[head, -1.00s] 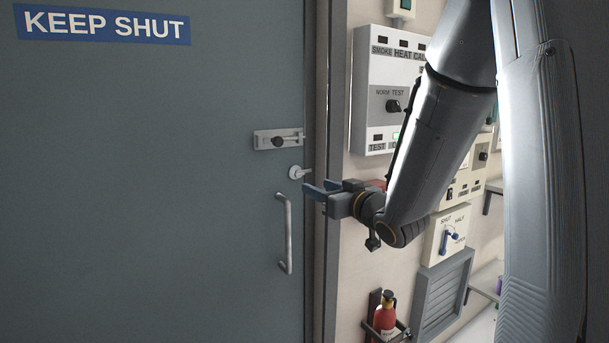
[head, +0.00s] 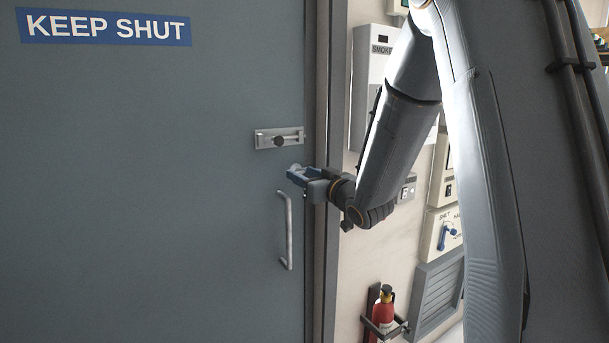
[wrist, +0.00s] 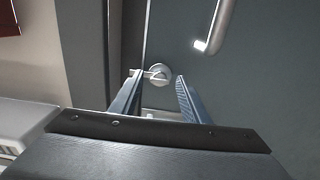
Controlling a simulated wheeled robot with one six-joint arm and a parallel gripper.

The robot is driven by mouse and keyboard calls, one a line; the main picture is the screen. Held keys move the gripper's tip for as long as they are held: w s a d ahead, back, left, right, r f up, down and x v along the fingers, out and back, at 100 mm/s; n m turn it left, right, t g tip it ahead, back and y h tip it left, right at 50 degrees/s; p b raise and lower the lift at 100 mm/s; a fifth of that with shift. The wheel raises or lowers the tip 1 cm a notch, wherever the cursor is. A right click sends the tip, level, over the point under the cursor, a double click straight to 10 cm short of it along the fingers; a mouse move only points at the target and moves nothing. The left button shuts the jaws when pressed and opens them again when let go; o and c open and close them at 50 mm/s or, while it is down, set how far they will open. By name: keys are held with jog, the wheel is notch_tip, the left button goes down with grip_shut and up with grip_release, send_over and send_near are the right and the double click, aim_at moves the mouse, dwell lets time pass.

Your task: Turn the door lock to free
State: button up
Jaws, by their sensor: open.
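The door lock is a small round silver turn (wrist: 159,74) on the grey door (head: 150,200). In the wrist view it sits just beyond and between my fingertips. In the head view the lock (head: 295,167) is mostly hidden behind my gripper (head: 297,174), below the slide bolt. My gripper is open, and its blue-faced fingers (wrist: 160,90) stand on either side of the lock in the wrist view. I cannot tell whether a finger touches it.
A slide bolt (head: 279,138) is above the lock and a vertical pull handle (head: 285,230) below it. A "KEEP SHUT" sign (head: 105,28) is high on the door. Right of the frame are wall panels (head: 441,232), a louvred vent (head: 436,290) and a red extinguisher (head: 383,314).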

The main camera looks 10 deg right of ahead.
jog(key=c, duration=1.1)
jog(key=shift+o, duration=0.2)
jog(key=shift+n+b, duration=0.4)
jog(key=shift+b, duration=0.05)
jog(key=n+b, duration=1.7)
jog(key=b, duration=0.2)
